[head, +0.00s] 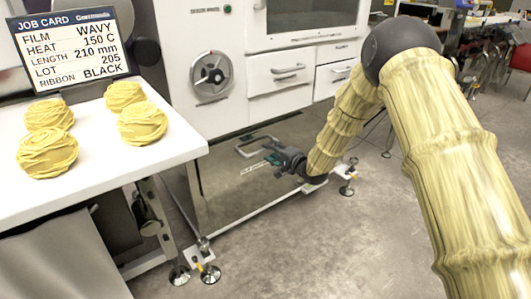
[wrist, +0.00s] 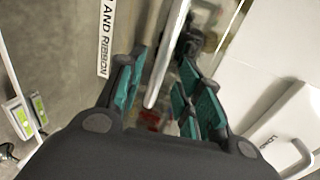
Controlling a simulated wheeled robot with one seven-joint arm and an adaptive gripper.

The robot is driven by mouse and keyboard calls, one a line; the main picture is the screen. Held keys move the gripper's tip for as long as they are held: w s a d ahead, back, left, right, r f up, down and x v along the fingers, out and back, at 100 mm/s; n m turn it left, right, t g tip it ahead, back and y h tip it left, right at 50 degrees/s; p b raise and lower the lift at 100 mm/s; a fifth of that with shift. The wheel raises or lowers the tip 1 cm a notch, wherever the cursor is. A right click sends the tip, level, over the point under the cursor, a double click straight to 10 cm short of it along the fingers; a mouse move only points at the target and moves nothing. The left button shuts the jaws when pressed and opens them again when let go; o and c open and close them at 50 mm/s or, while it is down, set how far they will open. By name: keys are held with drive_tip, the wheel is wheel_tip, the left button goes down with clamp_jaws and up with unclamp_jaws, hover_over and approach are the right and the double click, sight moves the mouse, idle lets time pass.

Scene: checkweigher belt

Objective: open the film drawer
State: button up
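The film drawer's grey metallic front (head: 240,190) is at the bottom of the white machine and looks flush with it. Its label, partly readable as "AND RIBBON" (wrist: 105,38), shows in the wrist view. A pale bar handle (head: 256,142) is on this front; in the wrist view the bar (wrist: 163,60) runs between my teal fingers. My gripper (head: 270,160) is at the handle, and in the wrist view its fingers (wrist: 160,92) stand apart on either side of the bar. I see no clear contact. My arm hides the drawer's right part.
White drawers (head: 279,106) with handles sit above; one labelled "LONG" (wrist: 285,125) is close on the right in the wrist view. Machine feet (head: 208,272) stand on open concrete floor.

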drive_tip(key=shift+b+x, duration=0.5)
drive_tip(key=shift+x, duration=1.7)
clamp_jaws()
